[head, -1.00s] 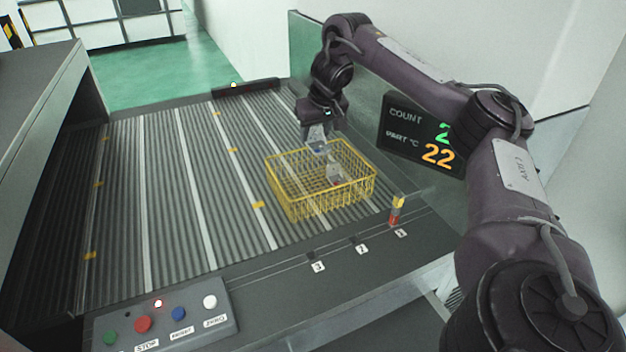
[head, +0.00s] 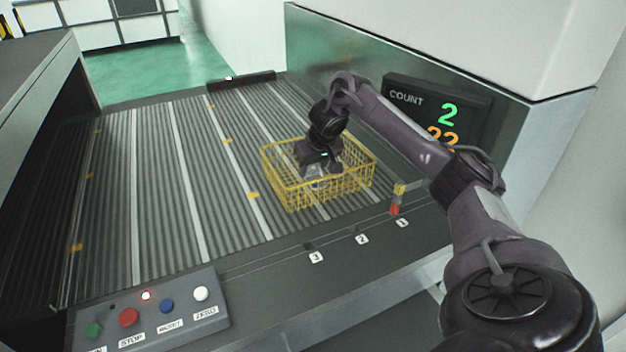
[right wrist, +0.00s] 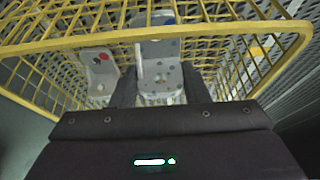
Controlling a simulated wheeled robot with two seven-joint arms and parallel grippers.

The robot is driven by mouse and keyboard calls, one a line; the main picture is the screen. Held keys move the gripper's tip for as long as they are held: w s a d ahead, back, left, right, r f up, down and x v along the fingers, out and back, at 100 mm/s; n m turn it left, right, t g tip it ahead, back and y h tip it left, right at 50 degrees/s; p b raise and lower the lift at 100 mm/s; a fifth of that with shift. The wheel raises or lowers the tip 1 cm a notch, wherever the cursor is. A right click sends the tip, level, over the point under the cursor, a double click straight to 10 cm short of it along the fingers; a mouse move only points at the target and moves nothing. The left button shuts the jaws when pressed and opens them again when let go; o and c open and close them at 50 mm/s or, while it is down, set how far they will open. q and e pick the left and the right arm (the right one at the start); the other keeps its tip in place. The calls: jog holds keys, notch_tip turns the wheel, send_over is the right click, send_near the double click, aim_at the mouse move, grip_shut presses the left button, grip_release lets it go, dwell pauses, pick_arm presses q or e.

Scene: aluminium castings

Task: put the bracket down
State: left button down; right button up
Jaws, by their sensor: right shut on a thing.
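My right gripper (head: 317,170) is down inside the yellow wire basket (head: 291,204), shut on a grey metal bracket (head: 314,172). In the right wrist view the held bracket (right wrist: 158,62) stands upright between my two dark fingers, within the basket rim (right wrist: 60,44). A second bracket (right wrist: 98,72), with a red spot, sits in the basket left of it in that view, apart from it. Whether the held bracket touches the basket floor cannot be told. My left gripper is not in view.
The basket stands on a ribbed conveyor bed (head: 160,190). A display (head: 437,115) reads count 2 behind my right arm. A small red and yellow post (head: 396,199) stands at the bed's edge. A button panel (head: 150,312) is at front left. The bed left of the basket is clear.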

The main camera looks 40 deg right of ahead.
aim_at(313, 177)
notch_tip(313, 177, down, 2)
jog(key=shift+s+a+f+p, duration=0.1)
jog(key=shift+s+f+p, duration=0.1)
jog(key=shift+p, duration=0.15)
jog(key=shift+w+f, duration=0.15)
jog(key=shift+f, duration=0.35)
jog(key=o, duration=1)
jog(key=shift+f, duration=0.1)
jog(key=v, duration=0.7)
jog(key=shift+w, duration=0.15)
jog(key=p+v, duration=0.3)
jog(key=v, duration=0.2)
jog(key=shift+s, duration=0.2)
